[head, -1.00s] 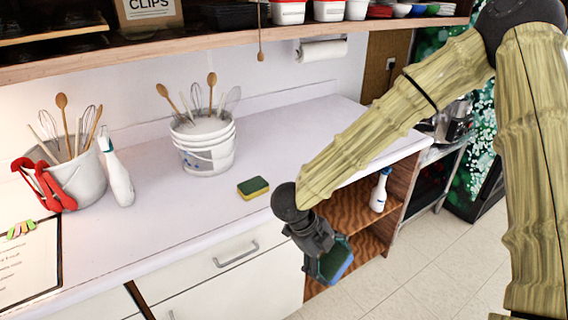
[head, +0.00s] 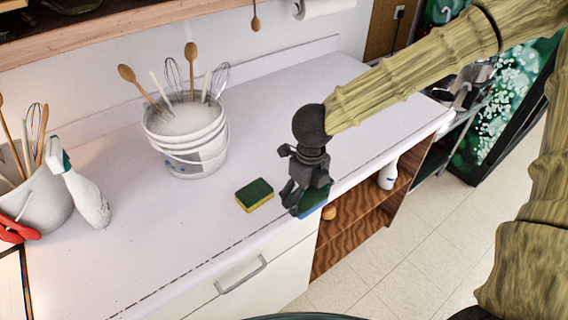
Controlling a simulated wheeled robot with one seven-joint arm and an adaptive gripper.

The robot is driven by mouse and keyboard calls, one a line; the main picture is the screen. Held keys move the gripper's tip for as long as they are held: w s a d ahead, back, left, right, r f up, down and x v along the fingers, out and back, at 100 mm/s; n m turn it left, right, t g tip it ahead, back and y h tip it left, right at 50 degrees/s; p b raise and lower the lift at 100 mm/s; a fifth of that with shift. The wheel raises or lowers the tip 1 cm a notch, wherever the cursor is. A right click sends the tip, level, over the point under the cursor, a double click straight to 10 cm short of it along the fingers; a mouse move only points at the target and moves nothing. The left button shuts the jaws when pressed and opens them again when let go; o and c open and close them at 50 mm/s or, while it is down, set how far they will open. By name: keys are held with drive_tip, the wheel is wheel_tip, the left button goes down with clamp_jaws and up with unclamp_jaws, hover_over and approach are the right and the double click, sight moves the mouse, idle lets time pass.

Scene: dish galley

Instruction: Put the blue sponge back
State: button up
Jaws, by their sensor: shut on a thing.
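My gripper (head: 304,192) is shut on the blue sponge (head: 313,208), near the front edge of the white counter (head: 130,240). The sponge is mostly hidden behind the fingers; a blue side shows at the lower right. I cannot tell whether it touches the counter. A second sponge, green on top and yellow below (head: 254,195), lies flat on the counter just left of my gripper.
A white bucket with whisks and wooden spoons (head: 190,150) stands behind the green sponge. A spray bottle (head: 82,190) stands at the left beside another utensil bucket (head: 42,195). A wooden shelf unit (head: 350,235) holding a white bottle (head: 388,174) is below right. The counter behind my gripper is clear.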

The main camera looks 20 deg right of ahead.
drive_tip(key=w+p, duration=0.1)
drive_tip(key=w, duration=0.4)
drive_tip(key=w+p, duration=0.2)
drive_tip(key=w, duration=0.3)
drive_tip(key=w+f+p, duration=0.1)
drive_tip(key=w, duration=0.3)
drive_tip(key=shift+w+a+f+p, duration=0.1)
drive_tip(key=shift+w+a+p, duration=0.1)
drive_tip(key=shift+w+p, duration=0.15)
drive_tip(key=shift+f+p, duration=0.7)
drive_tip(key=shift+f, duration=1.1)
drive_tip(key=o, duration=1.1)
drive_tip(key=shift+c, duration=0.2)
wheel_tip(320, 180, up, 12)
drive_tip(key=b, duration=0.2)
drive_tip(key=shift+b, duration=0.4)
